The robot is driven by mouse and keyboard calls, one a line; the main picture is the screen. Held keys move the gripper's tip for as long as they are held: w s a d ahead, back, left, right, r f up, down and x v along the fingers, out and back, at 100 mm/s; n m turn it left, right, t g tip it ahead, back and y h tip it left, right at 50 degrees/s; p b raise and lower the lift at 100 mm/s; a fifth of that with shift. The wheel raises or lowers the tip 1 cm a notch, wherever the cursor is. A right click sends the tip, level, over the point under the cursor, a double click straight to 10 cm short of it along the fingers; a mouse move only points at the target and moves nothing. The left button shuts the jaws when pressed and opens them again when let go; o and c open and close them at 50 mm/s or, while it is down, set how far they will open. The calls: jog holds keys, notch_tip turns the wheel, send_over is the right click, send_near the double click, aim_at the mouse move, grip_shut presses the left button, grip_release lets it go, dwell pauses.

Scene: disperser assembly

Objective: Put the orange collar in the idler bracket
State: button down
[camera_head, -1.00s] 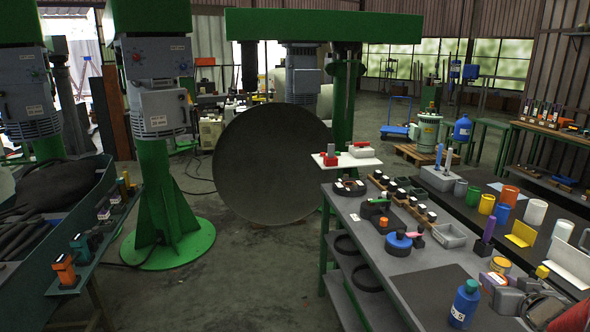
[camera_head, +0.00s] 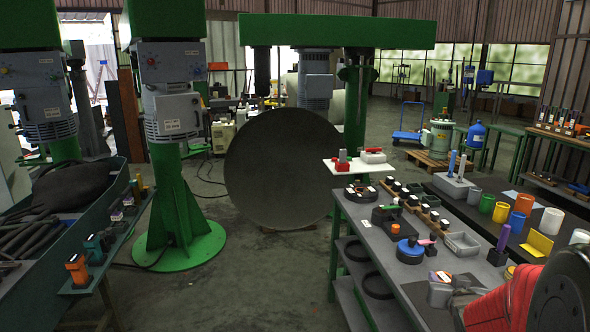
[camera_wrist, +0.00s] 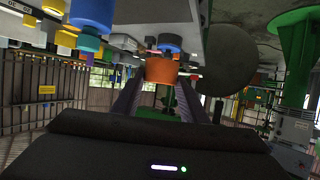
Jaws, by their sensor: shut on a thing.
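The orange collar (camera_wrist: 162,73) is a short orange ring or cylinder, seen between the dark fingers of my gripper (camera_wrist: 162,84) in the wrist view. My gripper is shut on it. In the head view my gripper (camera_head: 441,291) is at the lower right, over the front part of the grey bench, with a small orange patch at its tip. A dark block (camera_head: 388,214) with a small orange piece (camera_head: 396,228) stands farther back on the bench. I cannot tell for sure which part is the idler bracket.
A blue round part (camera_head: 410,250) sits on the bench (camera_head: 385,258) just beyond my gripper. A grey tray (camera_head: 462,244), a purple-handled tool (camera_head: 500,245) and several coloured cups stand to the right. A white shelf (camera_head: 358,167) is at the bench's far end. Open floor lies left.

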jog(key=w+a+f+n+y, duration=0.2)
jog(key=a, duration=1.1)
jog(key=w+a+f+n+t+y, duration=0.1)
jog(key=w+a+f+n+y, duration=0.1)
jog(key=a, duration=1.2)
jog(key=shift+w+a+f+y, duration=0.25)
jog(key=shift+w+f+y, duration=0.05)
jog(key=shift+w+f, duration=0.35)
jog(key=shift+d, duration=0.15)
jog(key=s+d+r+m+h, duration=0.2)
jog(key=s+d, duration=0.1)
jog(key=d, duration=0.8)
jog(key=s+d+r+m+g+h, duration=0.1)
jog(key=s+d+r+h, duration=0.15)
jog(key=d, duration=0.75)
jog(key=s+d+r+m+h, duration=0.1)
jog(key=s+d+r+m, duration=0.15)
jog(key=d, duration=0.85)
jog(key=s+d+r, duration=0.1)
jog(key=s+d, duration=0.5)
jog(key=s, duration=0.1)
jog(key=shift+d+r+n, duration=0.3)
jog(key=shift+d+n, duration=0.05)
jog(key=shift+n, duration=0.1)
